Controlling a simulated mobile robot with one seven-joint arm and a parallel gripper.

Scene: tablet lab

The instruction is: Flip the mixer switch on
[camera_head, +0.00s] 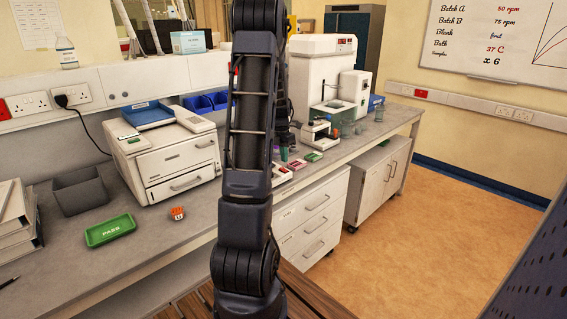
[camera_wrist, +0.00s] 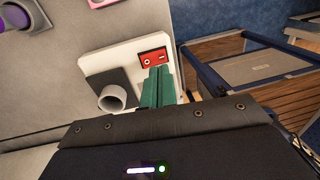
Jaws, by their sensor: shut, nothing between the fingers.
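The mixer (camera_wrist: 97,58) shows in the wrist view as a white body with a dark square pad and a grey cup (camera_wrist: 112,98) on top. Its red switch (camera_wrist: 153,58) sits at the upper right end of the body and bears a round mark and a line mark. I cannot tell which way the switch is tipped. My gripper (camera_wrist: 158,69) is shut and empty, its green fingers together. The fingertips lie at the switch's lower edge in the picture; whether they touch it I cannot tell. In the head view my arm hides the gripper and most of that spot.
A purple-ended tube (camera_wrist: 15,17) and a pink item (camera_wrist: 102,3) lie beyond the mixer. In the head view, a green PASS tray (camera_head: 110,230), an orange item (camera_head: 177,213) and a white machine (camera_head: 170,158) stand on the left bench. Instruments (camera_head: 322,75) stand farther back.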

